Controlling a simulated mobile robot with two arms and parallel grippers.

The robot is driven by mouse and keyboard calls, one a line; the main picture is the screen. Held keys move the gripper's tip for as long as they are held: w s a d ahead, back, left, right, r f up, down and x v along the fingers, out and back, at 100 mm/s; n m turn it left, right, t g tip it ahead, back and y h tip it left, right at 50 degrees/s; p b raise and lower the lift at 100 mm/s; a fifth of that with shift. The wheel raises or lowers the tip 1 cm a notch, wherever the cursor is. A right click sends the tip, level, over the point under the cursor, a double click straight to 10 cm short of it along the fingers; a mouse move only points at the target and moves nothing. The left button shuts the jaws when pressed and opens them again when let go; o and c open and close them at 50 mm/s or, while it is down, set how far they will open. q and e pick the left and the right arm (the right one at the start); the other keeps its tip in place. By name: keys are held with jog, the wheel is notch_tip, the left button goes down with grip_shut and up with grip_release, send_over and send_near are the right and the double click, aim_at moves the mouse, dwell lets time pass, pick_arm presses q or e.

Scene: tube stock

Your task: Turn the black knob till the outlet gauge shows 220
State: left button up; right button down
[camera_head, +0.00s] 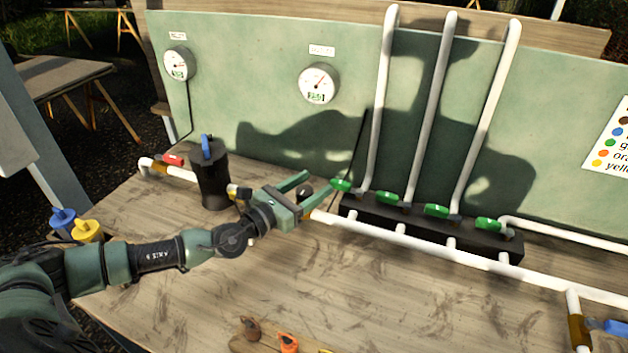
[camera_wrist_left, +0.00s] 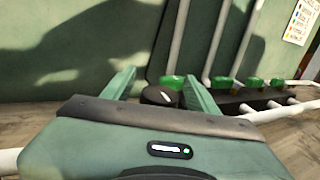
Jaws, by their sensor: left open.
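The black knob (camera_head: 305,193) sits on the white pipe near the middle of the bench. My left gripper (camera_head: 318,183) is open at it, one finger on each side in the picture. In the left wrist view, the black knob (camera_wrist_left: 158,96) shows between the spread green fingers of the gripper (camera_wrist_left: 160,77); I cannot tell whether either finger touches it. A round gauge (camera_head: 319,83) on the green panel above has a digital readout that looks like 250. A second gauge (camera_head: 178,63) is at the panel's left; its digits are hard to read. My right gripper is not in view.
Several green valve handles (camera_head: 436,210) on a black manifold (camera_head: 370,219) stand close right of the gripper, with white pipes rising behind. A black cylinder with a blue handle (camera_head: 207,147) stands left. Loose coloured pieces (camera_head: 288,343) lie at the front; the bench (camera_head: 330,290) middle is clear.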

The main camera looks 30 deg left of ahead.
pick_arm(q)
jog(key=shift+w+d, duration=0.2)
jog(key=shift+w, duration=0.3)
jog(key=shift+c, duration=0.3)
grip_shut()
jog(key=shift+r+p, duration=0.1)
jog(key=shift+p, duration=0.3)
jog(key=n+y+p, duration=0.1)
jog(key=y+p, duration=0.1)
jog(key=p, duration=0.1)
jog(key=a+n+y+p, duration=0.1)
jog(key=n+y+p, duration=0.1)
jog(key=y+p, duration=0.1)
jog(key=n+y+p, duration=0.2)
jog(key=y+p, duration=0.1)
jog(key=shift+a+t, duration=0.15)
jog(key=shift+t, duration=0.25)
jog(key=shift+a+n+y+p, duration=0.25)
jog(key=shift+n+y+p, duration=0.35)
jog(key=shift+n+y, duration=0.6)
jog(key=shift+g+y, duration=0.3)
